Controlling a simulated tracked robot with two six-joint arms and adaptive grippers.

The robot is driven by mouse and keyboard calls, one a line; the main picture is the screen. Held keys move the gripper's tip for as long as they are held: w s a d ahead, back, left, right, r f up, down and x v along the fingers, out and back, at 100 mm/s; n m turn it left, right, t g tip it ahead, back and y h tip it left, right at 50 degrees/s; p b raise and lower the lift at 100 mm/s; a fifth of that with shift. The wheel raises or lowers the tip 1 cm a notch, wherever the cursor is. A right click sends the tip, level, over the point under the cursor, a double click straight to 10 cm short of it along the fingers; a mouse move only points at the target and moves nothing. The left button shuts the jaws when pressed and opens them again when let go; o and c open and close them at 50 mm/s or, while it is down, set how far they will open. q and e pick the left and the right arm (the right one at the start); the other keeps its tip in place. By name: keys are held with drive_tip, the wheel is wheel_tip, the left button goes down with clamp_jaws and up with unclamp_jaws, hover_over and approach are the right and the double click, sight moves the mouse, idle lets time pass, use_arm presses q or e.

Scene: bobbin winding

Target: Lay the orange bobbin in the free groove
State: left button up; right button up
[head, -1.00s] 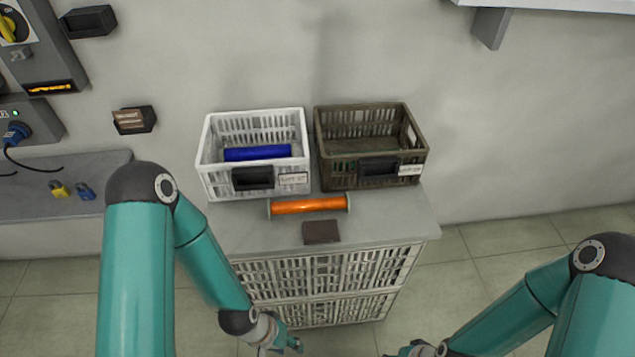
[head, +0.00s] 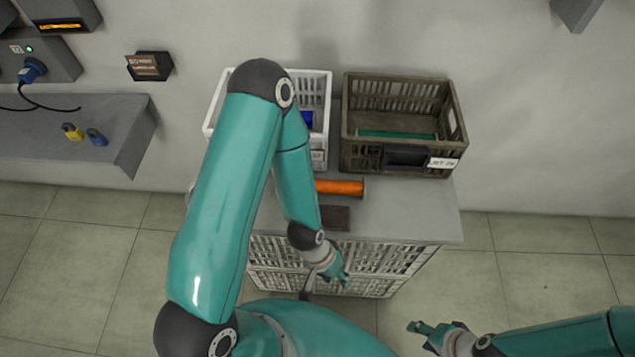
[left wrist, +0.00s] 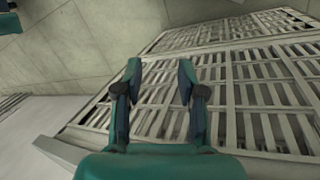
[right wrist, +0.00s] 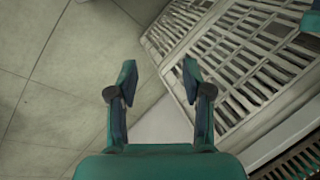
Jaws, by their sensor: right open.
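The orange bobbin (head: 340,188) lies on the grey tabletop (head: 405,215), in front of the two crates. My left arm hides its left part. My left gripper (head: 342,276) is over the front side of the stand, below the bobbin in the picture, open and empty. In the left wrist view its fingers (left wrist: 158,82) are apart in front of the slatted crates. My right gripper (head: 420,332) is low at the right of the stand. Its fingers (right wrist: 159,85) are apart and empty in the right wrist view. I cannot make out a free groove.
A white crate (head: 216,115) holds something blue (head: 307,119), mostly behind my left arm. A brown crate (head: 357,153) with a green item (head: 398,134) inside stands beside it. A dark brown block (head: 336,217) lies at the table's front. A grey shelf (head: 120,135) is at the left.

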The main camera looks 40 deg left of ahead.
drive_tip(key=shift+o, duration=0.3)
use_arm(q)
drive_tip(key=s+d+r+m+g+y, duration=0.1)
drive_tip(key=d+r+m+g+y, duration=0.2)
drive_tip(key=r+m, duration=0.4)
drive_tip(key=w+a+r+m+t+y+b, duration=0.1)
drive_tip(key=w+a+r+m+t+y, duration=0.3)
drive_tip(key=r, duration=0.4)
drive_tip(key=w+a+r+m+t+y+b, duration=0.1)
drive_tip(key=w+a+r+t+y, duration=0.1)
drive_tip(key=w+a+r+y, duration=0.45)
drive_tip(key=h, duration=0.2)
approach(318, 188)
drive_tip(key=shift+g, duration=0.3)
drive_tip(key=x, duration=0.4)
drive_tip(key=shift+w+f, duration=0.15)
drive_tip(key=shift+w, duration=0.1)
drive_tip(key=shift+p+x, duration=0.7)
drive_tip(key=shift+x, duration=2.25)
drive_tip(key=shift+a, duration=0.1)
clamp_jaws()
use_arm(e)
drive_tip(key=shift+f, duration=0.3)
